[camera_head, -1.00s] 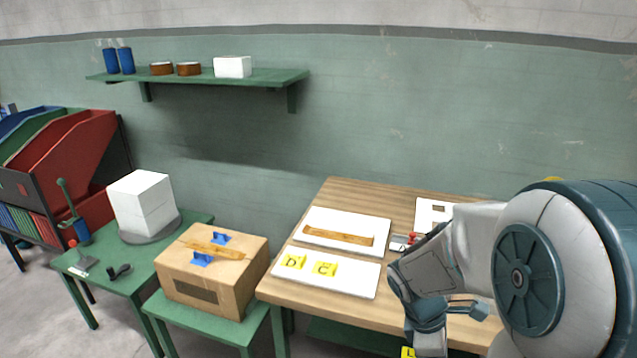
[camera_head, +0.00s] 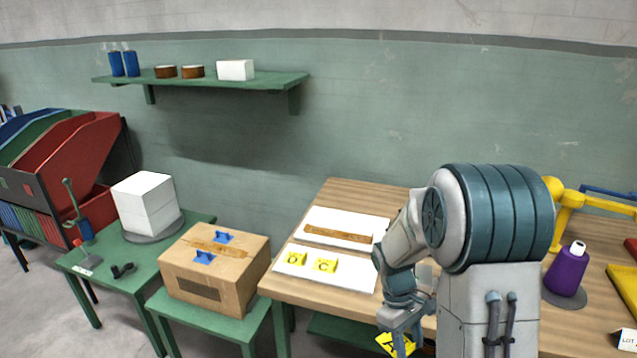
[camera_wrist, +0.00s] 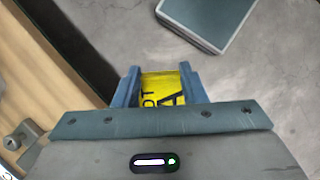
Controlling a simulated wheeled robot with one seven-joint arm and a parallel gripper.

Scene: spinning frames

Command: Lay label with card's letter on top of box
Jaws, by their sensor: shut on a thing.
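My gripper (camera_head: 402,328) is shut on a yellow label (camera_head: 394,344) with black print, beyond the front edge of the wooden table. In the wrist view the label (camera_wrist: 162,88) sits between the two blue fingers (camera_wrist: 158,84); part of a large black letter shows, perhaps an A. Two yellow labels, D (camera_head: 295,259) and C (camera_head: 325,265), lie on a white board (camera_head: 350,281). The brown cardboard box (camera_head: 228,285) stands closed on a low green table, with tape and two blue pieces on top. I cannot make out the card with the letter.
A second white board (camera_head: 312,218) holds a brown strip (camera_head: 337,234). A purple cone (camera_head: 567,268) and a yellow arm-like fixture (camera_head: 565,205) stand at right. White blocks (camera_head: 146,202) stand on the left green table. A wall shelf (camera_head: 215,80) hangs above.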

